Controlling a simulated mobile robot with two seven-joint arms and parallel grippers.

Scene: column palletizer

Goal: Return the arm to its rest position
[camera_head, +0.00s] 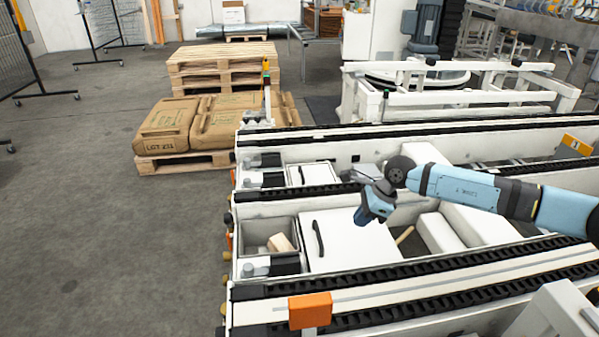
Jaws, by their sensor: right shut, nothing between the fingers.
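My right arm (470,190) reaches in from the right edge, light blue with dark joints. Its gripper (366,218) hangs at the arm's end over the white machine bed, pointing down and a little to the left. The gripper is shut and holds nothing. It is close to a white cover with a black handle (345,240); I cannot tell the exact height between them. My left gripper is not in view.
Conveyor rails (430,127) run across on both sides of the arm. An open bin (256,235) holds a wooden block (281,243). Brown sacks (168,126) lie on a pallet at left, before stacked empty pallets (222,66). The grey floor (100,250) at left is clear.

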